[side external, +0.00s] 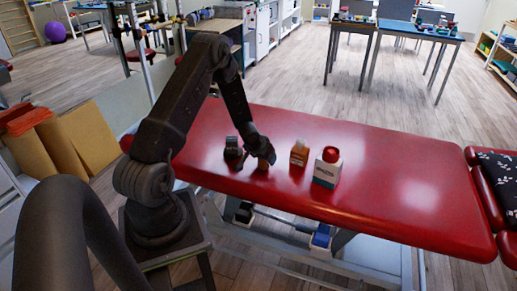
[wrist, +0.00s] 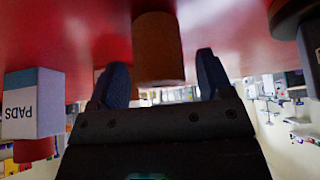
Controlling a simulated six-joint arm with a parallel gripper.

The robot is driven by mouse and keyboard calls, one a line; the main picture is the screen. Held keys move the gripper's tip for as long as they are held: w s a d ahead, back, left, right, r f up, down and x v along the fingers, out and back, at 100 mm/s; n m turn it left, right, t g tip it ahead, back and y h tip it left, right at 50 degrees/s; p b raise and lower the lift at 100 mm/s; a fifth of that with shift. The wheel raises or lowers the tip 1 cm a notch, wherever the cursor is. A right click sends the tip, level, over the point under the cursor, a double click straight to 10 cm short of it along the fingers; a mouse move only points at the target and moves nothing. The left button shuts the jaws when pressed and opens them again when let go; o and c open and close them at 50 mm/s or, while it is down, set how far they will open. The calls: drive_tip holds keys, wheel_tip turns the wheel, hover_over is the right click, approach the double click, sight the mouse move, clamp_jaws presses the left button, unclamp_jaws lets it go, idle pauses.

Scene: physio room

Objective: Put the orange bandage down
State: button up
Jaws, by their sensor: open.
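The orange bandage is a brown-orange roll (wrist: 158,50) standing upright on the red couch top in the wrist view, which is upside down. My gripper (wrist: 161,62) is open, with one dark finger on each side of the roll and a visible gap to each. In the side view the bandage (side external: 263,164) shows only in part below my gripper (side external: 260,150), which hides the rest. The bandage appears to rest on the couch.
The red couch (side external: 400,200) has free room to the right.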

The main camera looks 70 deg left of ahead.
drive_tip(key=s+d+r+y, duration=0.1)
drive_tip(key=s+d+r, duration=0.1)
drive_tip(key=d+r, duration=0.5)
drive_tip(key=s+d+r+m+y, duration=0.1)
drive_tip(key=d+r, duration=0.2)
drive_tip(key=r, duration=0.9)
drive_tip(key=s+d+r+y, duration=0.1)
drive_tip(key=s+d+r, duration=0.1)
drive_tip(key=d+r, duration=0.5)
drive_tip(key=s+d+r+m+h, duration=0.2)
drive_tip(key=s+d+r+h, duration=0.1)
drive_tip(key=s+d, duration=0.3)
drive_tip(key=s+d+r+m+h, duration=0.3)
drive_tip(key=s+d+r, duration=0.2)
drive_tip(key=d, duration=0.5)
drive_tip(key=shift+s+r, duration=0.4)
drive_tip(key=shift+s, duration=0.85)
drive_tip(key=shift+d, duration=0.1)
